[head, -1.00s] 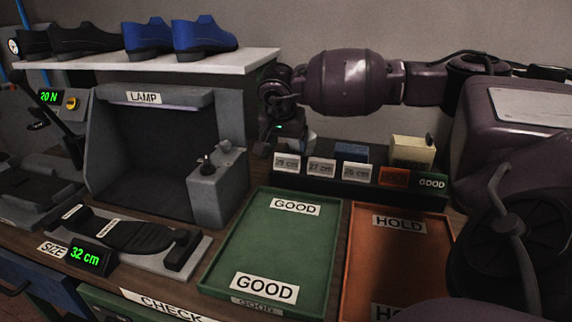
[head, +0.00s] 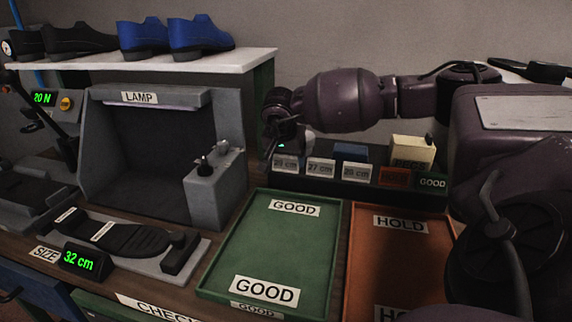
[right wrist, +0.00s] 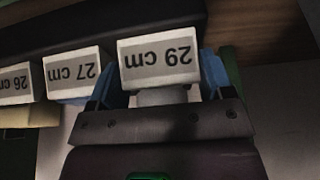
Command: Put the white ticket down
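The rack (head: 345,184) stands behind the green and orange trays, with size labels along its front. My right gripper (head: 272,149) is at the rack's left end. Its blue fingers (right wrist: 160,88) stand apart on either side of the pale piece, with gaps visible. My left gripper is not in view.
The green GOOD tray (head: 268,245) is bare except for its labels. The orange HOLD tray (head: 385,250) lies beside it. The lamp box (head: 150,150) stands to the left. A blue block (head: 351,152) and a cream block (head: 412,150) stand at the rack.

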